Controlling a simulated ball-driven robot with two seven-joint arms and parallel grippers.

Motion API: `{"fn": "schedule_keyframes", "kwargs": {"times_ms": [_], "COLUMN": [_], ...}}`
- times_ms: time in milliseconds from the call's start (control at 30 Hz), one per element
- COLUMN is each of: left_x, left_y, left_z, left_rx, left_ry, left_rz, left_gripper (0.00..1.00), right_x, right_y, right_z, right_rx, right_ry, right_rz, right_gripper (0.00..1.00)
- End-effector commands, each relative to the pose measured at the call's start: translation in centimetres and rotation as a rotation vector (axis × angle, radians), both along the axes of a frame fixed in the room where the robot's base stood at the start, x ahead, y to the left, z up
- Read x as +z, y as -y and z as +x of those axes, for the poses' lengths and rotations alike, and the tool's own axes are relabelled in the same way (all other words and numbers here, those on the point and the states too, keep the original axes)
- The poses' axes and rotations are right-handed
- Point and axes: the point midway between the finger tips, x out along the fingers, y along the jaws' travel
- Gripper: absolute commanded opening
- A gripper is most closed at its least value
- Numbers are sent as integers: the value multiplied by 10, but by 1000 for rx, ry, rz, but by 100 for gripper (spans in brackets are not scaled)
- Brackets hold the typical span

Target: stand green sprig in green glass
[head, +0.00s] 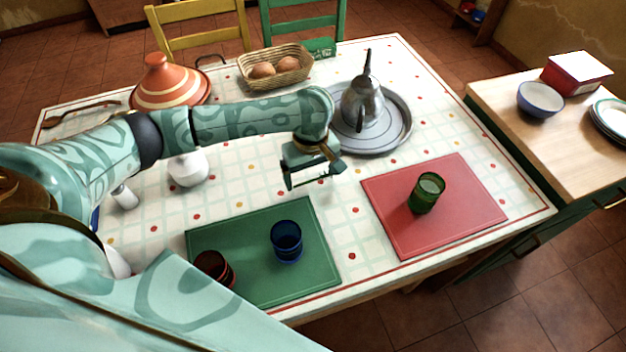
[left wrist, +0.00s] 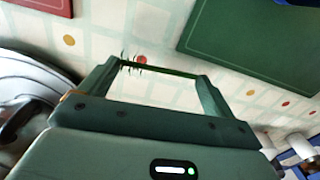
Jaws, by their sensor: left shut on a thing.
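The green glass (head: 427,194) stands upright on the red mat at the right of the table. My left gripper (head: 313,178) is above the table's middle, left of the red mat and apart from the glass. In the left wrist view the gripper (left wrist: 160,69) is shut on the green sprig (left wrist: 132,66), whose thin stem runs across between the fingertips with small leaves at the left end. In the head view the sprig is too small to make out clearly. My right gripper is not in view.
A green mat (head: 210,240) holds a blue glass (head: 286,242) and a dark red glass (head: 213,267). A metal kettle (head: 362,105) stands on a grey tray (head: 400,130) behind my gripper. A bread basket (head: 262,82), a tagine (head: 168,85) and a white pot (head: 188,170) stand further left.

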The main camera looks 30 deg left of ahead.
Motion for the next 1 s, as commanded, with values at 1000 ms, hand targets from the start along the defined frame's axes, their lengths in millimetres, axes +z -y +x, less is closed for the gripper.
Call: {"fn": "schedule_keyframes", "kwargs": {"times_ms": [1000], "left_x": [20], "left_y": [0], "left_z": [0], "left_rx": [0], "left_ry": [6], "left_rz": [2], "left_gripper": [100], "right_x": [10], "right_y": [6], "right_z": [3], "right_rx": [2], "right_ry": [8], "right_rz": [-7], "right_gripper": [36]}}
